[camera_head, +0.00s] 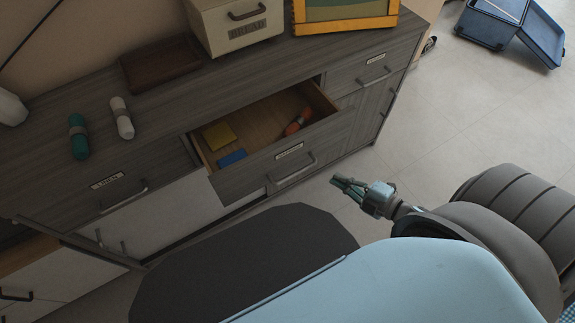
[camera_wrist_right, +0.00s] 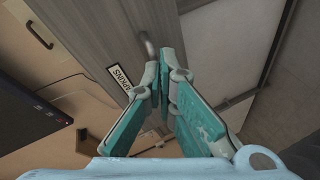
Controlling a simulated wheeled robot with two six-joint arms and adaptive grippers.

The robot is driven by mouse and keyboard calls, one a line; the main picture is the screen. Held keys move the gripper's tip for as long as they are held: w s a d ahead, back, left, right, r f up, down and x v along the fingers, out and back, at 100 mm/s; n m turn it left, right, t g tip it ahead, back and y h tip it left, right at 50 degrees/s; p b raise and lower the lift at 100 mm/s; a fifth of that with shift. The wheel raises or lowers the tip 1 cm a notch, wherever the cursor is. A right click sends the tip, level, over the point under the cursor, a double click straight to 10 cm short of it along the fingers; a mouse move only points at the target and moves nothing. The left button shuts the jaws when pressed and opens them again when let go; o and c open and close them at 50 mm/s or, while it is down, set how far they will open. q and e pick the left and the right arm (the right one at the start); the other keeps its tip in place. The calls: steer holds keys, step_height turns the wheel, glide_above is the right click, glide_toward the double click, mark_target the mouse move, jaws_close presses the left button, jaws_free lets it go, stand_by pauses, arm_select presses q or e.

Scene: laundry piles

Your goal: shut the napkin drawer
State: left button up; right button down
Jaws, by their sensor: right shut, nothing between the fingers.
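A drawer in the middle of the grey wood cabinet stands open in the head view; its front (camera_head: 255,172) has a label too small to read and a bar handle (camera_head: 292,172). Inside lie a yellow folded item (camera_head: 219,136), a blue one (camera_head: 231,158) and an orange-red rolled one (camera_head: 297,122). My right gripper (camera_head: 347,187) is shut and empty, out in front of the cabinet and right of the open drawer's front, apart from it in the picture. My left gripper is out of view.
Closed drawers flank the open one: the left (camera_head: 108,192) is labelled LINEN, the right (camera_head: 368,75) unreadable. The cabinet top (camera_head: 225,78) holds a cream box (camera_head: 235,28), a brown box (camera_head: 160,64) and two rolls. A blue open case (camera_head: 495,22) lies on the floor; floor is clear between.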

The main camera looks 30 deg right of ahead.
mark_target(284, 181)
steer(key=s+a+r+n+g+y+b, duration=0.2)
steer(key=a+r+n+y+b, duration=0.15)
steer(key=a+n+y, duration=0.55)
steer(key=shift+n+h, duration=0.3)
steer(key=shift+h, duration=0.3)
steer(key=w+a, duration=0.1)
steer(key=w, duration=0.2)
steer(key=w+a, duration=0.2)
steer(key=w, duration=0.1)
steer(key=w+a, duration=0.2)
steer(key=w, duration=0.1)
steer(key=shift+w+a+r, duration=0.1)
steer(key=shift+w+r, duration=0.15)
steer(key=shift+r, duration=0.1)
steer(key=shift+w, duration=0.25)
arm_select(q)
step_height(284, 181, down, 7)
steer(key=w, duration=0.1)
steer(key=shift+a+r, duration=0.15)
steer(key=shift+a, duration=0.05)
